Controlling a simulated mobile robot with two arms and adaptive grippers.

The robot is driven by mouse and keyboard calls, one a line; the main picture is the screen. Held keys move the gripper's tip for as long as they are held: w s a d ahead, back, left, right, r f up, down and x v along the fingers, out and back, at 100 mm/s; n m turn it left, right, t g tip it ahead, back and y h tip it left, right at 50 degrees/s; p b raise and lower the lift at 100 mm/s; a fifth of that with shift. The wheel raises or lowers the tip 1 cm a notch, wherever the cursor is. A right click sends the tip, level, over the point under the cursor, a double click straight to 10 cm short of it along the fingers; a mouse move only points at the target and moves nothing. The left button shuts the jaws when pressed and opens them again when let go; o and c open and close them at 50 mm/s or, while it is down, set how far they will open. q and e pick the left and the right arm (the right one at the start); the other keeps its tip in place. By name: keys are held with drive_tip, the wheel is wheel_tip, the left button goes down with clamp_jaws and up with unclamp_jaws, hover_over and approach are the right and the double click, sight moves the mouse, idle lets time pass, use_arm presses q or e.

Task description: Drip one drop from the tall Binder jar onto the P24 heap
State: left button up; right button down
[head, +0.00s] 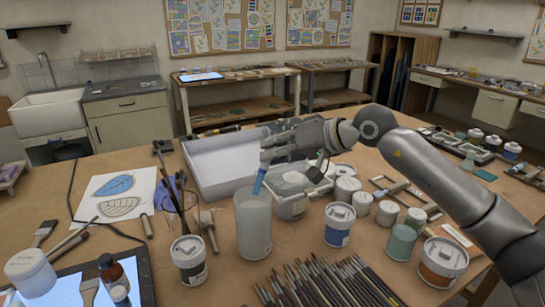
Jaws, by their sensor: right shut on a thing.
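A tall, translucent, milky jar (254,228) stands upright near the middle of the table and looks like the Binder jar; I cannot read a label on it. My right gripper (265,158) is above its mouth, the arm reaching in from the right. It is shut on a slim blue stick (259,181), which slants down with its lower end at the jar's rim. I cannot tell how far the stick goes inside, or whether it is a dropper. I cannot make out the P24 heap. My left gripper is not in view.
Lidded tubs (189,260) and (339,224) flank the jar. Many brushes (325,285) lie in front.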

drive_tip(key=shift+w+d+r+p, duration=0.2)
drive_tip(key=shift+w+r, duration=0.05)
drive_tip(key=shift+r, duration=0.25)
drive_tip(key=shift+w+d+r+p, duration=0.15)
drive_tip(key=shift+w+r, duration=0.1)
drive_tip(key=shift+r, duration=0.2)
wheel_tip(320, 180, up, 4)
drive_tip(key=shift+r+p, duration=0.2)
drive_tip(key=shift+p, duration=0.65)
